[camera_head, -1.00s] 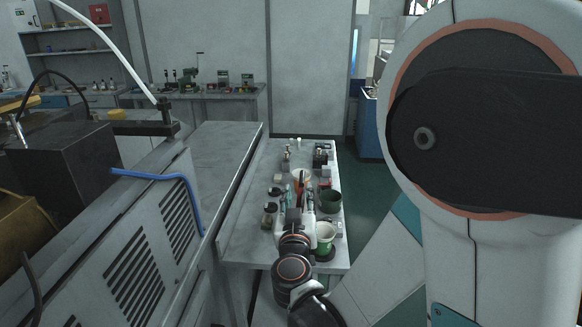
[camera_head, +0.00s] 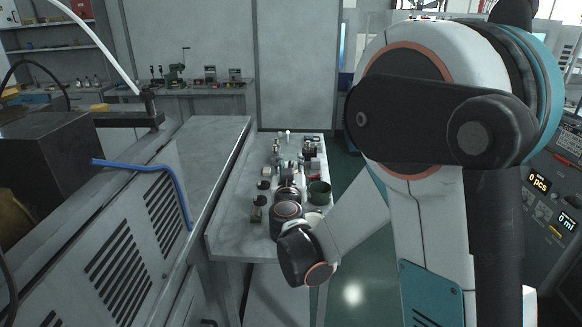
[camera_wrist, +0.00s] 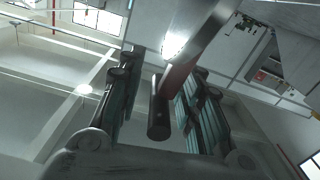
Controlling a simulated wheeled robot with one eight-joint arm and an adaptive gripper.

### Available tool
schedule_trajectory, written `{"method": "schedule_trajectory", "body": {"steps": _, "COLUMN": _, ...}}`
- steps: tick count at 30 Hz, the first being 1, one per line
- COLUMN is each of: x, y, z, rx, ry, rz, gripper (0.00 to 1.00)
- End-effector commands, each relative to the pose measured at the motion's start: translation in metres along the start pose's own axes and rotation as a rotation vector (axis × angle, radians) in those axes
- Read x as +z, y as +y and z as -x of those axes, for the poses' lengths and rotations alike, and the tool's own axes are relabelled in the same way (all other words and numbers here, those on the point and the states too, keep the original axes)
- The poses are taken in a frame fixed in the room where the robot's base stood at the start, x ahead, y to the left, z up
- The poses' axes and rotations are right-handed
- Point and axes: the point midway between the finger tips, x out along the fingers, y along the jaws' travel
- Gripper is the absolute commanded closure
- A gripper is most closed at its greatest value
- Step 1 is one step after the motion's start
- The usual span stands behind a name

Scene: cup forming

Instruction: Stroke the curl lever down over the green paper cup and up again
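In the wrist view my gripper (camera_wrist: 155,112) has its two teal-padded fingers apart. A dark cylindrical handle (camera_wrist: 158,118), with a red part above it, stands in the gap between them. It looks like the curl lever's handle, and I see a gap beside it on the left; contact on the right cannot be told. A shiny metal piece (camera_wrist: 190,35) is above it. In the head view my wrist hides the gripper over the near part of the bench. The green paper cup cannot be made out in either view.
A large grey machine (camera_head: 110,245) with vents stands left. A control panel (camera_head: 555,200) is at the far right.

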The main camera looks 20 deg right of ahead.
Motion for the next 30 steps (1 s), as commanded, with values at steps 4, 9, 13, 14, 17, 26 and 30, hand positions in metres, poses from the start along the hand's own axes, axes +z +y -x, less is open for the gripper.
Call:
{"method": "schedule_trajectory", "body": {"steps": 4, "x": -0.0001, "y": 0.0001, "z": -0.0064, "rx": 0.0, "ry": 0.0, "rz": 0.0, "gripper": 0.67}}
{"method": "schedule_trajectory", "body": {"steps": 9, "x": -0.0004, "y": 0.0001, "z": -0.0069, "rx": 0.0, "ry": 0.0, "rz": 0.0, "gripper": 0.67}}
{"method": "schedule_trajectory", "body": {"steps": 13, "x": -0.0004, "y": 0.0001, "z": -0.0068, "rx": 0.0, "ry": 0.0, "rz": 0.0, "gripper": 0.78}}
{"method": "schedule_trajectory", "body": {"steps": 14, "x": -0.0004, "y": 0.0001, "z": -0.0067, "rx": 0.0, "ry": 0.0, "rz": 0.0, "gripper": 0.85}}
{"method": "schedule_trajectory", "body": {"steps": 17, "x": -0.0003, "y": 0.0001, "z": -0.0067, "rx": 0.0, "ry": 0.0, "rz": 0.0, "gripper": 1.0}}
{"method": "schedule_trajectory", "body": {"steps": 26, "x": 0.0, "y": 0.0003, "z": -0.0064, "rx": 0.0, "ry": 0.0, "rz": 0.001, "gripper": 1.0}}
{"method": "schedule_trajectory", "body": {"steps": 30, "x": 0.0004, "y": 0.0011, "z": -0.0062, "rx": 0.001, "ry": 0.0, "rz": -0.002, "gripper": 1.0}}
